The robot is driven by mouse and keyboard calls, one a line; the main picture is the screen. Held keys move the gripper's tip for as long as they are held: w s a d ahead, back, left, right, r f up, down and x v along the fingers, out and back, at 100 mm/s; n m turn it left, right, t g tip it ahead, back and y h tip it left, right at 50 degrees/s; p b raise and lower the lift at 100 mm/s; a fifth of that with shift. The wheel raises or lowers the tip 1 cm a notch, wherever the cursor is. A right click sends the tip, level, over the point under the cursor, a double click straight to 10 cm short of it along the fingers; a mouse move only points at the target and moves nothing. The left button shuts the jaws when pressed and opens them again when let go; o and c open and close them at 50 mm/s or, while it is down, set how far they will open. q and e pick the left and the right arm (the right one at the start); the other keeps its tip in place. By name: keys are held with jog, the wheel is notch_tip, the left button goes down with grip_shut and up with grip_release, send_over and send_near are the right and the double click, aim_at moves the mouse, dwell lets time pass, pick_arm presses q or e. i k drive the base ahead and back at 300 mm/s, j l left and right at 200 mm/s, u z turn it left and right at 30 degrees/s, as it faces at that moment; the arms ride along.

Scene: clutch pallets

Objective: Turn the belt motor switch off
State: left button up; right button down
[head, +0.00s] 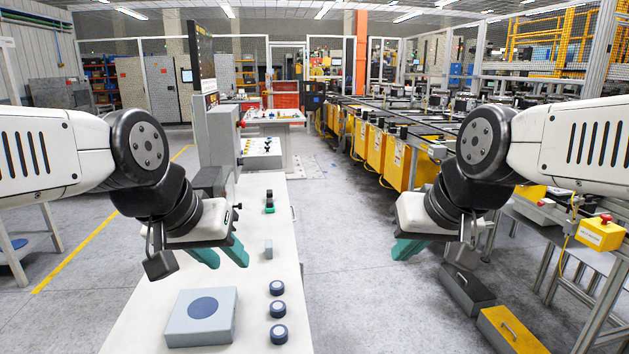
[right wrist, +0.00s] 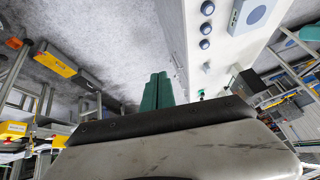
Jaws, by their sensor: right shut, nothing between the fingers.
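A yellow box with a red button on top (head: 600,233) is mounted on the frame at the far right in the head view. Its label is too small to read, so I cannot tell whether it is the belt motor switch. A small black and green device (head: 269,201) stands on the white table; its kind is unclear. My left gripper (head: 229,262) hangs over the table's left part with its teal fingers apart and empty. My right gripper (head: 400,252) is over the aisle right of the table, shut and empty, left of the yellow box. Its closed fingers (right wrist: 157,92) show in the right wrist view.
On the white table (head: 255,325) are a grey block with a blue disc (head: 202,316), several blue-topped round pieces (head: 278,310) and a small grey block (head: 268,248). Dark (head: 467,287) and yellow (head: 508,330) handled boxes lie on the floor at right. The central aisle is clear.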

aim_at(605, 218)
jog(key=z, duration=1.8)
jog(key=i+l, duration=0.1)
jog(key=l, duration=0.2)
jog(key=i+l+u, duration=0.1)
jog(key=l, duration=0.25)
jog(key=i+l, duration=0.15)
jog(key=l, duration=0.2)
jog(key=i+l+u, duration=0.15)
jog(key=i, duration=0.3)
jog(key=i+l+u, duration=0.2)
jog(key=i+l, duration=0.2)
jog(key=i+u, duration=0.35)
jog(key=i, duration=1.2)
